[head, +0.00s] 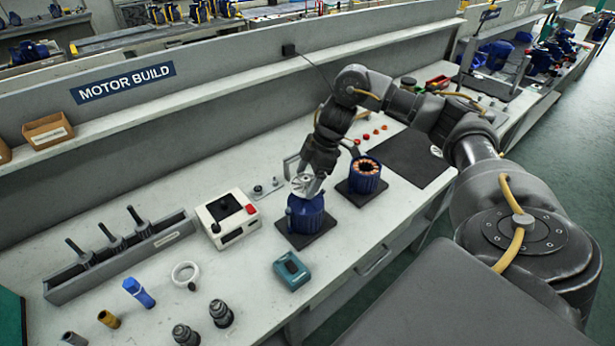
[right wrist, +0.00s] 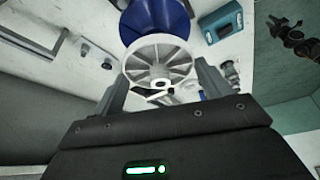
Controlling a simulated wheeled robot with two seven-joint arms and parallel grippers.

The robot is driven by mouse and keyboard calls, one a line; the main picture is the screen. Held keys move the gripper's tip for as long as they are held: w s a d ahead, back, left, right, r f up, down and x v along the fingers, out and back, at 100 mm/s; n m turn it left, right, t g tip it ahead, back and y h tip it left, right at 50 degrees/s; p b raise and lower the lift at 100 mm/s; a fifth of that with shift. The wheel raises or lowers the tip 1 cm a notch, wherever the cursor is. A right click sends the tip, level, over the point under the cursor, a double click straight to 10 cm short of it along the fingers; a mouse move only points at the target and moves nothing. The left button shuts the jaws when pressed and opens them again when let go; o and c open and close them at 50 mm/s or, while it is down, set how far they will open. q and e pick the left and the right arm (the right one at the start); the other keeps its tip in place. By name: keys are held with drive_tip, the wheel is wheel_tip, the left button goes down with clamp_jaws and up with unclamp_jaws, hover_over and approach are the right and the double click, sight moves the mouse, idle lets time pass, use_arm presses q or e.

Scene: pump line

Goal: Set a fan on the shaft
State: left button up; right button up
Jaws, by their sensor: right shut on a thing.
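A white bladed fan (head: 301,184) sits between the fingers of my right gripper (head: 312,182), over the top of a blue motor (head: 306,214). In the right wrist view the fan (right wrist: 158,62) lies between the two fingertips (right wrist: 165,80), with the blue motor (right wrist: 155,18) just behind it. I cannot tell whether the fan touches the motor. The shaft is hidden by the fan. The motor stands upright on a dark square mat (head: 325,232). My left gripper is not in view.
A second blue motor with copper windings (head: 365,176) stands open behind and to the right. A white and black device (head: 227,217), a teal box (head: 291,271), a white ring (head: 186,274) and a rack of dark shafts (head: 120,255) share the bench. A dark mat (head: 412,158) at the right is bare.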

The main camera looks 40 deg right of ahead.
drive_tip(key=shift+f, duration=0.25)
drive_tip(key=shift+f, duration=0.35)
drive_tip(key=o, duration=0.8)
wheel_tip(320, 180, up, 8)
drive_tip(key=p, duration=0.8)
idle(0.3)
